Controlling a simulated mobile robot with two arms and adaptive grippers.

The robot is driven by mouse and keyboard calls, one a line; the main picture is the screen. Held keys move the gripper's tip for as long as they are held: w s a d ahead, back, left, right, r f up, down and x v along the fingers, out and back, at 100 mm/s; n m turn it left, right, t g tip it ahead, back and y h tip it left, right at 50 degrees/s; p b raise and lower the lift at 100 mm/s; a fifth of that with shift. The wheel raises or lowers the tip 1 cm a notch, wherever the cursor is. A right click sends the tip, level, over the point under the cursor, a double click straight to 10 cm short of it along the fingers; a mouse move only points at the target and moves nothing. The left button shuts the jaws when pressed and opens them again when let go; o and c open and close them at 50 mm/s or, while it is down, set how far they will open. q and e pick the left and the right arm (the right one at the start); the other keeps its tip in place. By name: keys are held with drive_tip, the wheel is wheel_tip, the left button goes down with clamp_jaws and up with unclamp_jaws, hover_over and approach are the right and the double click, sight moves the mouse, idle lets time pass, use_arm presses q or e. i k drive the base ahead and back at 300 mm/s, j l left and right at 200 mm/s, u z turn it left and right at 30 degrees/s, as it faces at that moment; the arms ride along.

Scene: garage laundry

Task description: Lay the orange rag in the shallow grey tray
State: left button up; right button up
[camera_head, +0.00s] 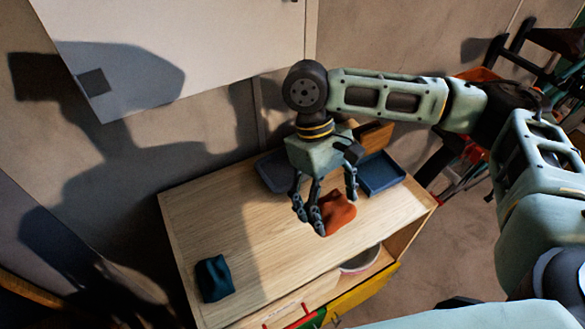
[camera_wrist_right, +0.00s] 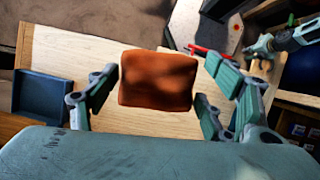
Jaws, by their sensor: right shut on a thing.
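The orange rag (camera_head: 338,213) is a bunched piece on the light wooden top, towards its right end. My right gripper (camera_head: 325,208) reaches down from above and is shut on the rag, which also shows between its fingers in the right wrist view (camera_wrist_right: 158,80). I cannot tell whether the rag is clear of the wood. The shallow grey tray (camera_head: 268,173) is at the back edge, behind and left of my gripper, which hides part of it.
A blue tray (camera_head: 382,175) stands at the back right, also in the right wrist view (camera_wrist_right: 42,98). A brown wooden piece (camera_head: 376,137) rises behind it. A dark teal cloth (camera_head: 213,278) lies at front left. The wooden top (camera_head: 215,225) is clear between. An open compartment holds a bowl (camera_head: 360,262).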

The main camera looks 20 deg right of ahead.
sight(291, 168)
drive_tip(key=l+u, duration=0.25)
drive_tip(key=l, duration=0.15)
drive_tip(key=k+l+u, duration=0.25)
drive_tip(key=l+u, duration=0.3)
drive_tip(key=l, duration=0.2)
drive_tip(key=l+u, duration=0.25)
drive_tip(key=l, duration=0.15)
drive_tip(key=k+l+u, duration=0.15)
drive_tip(key=l+u, duration=0.15)
drive_tip(key=k+l+u, duration=0.25)
drive_tip(key=l, duration=0.25)
drive_tip(key=k+l+u, duration=0.1)
drive_tip(key=l+u, duration=0.2)
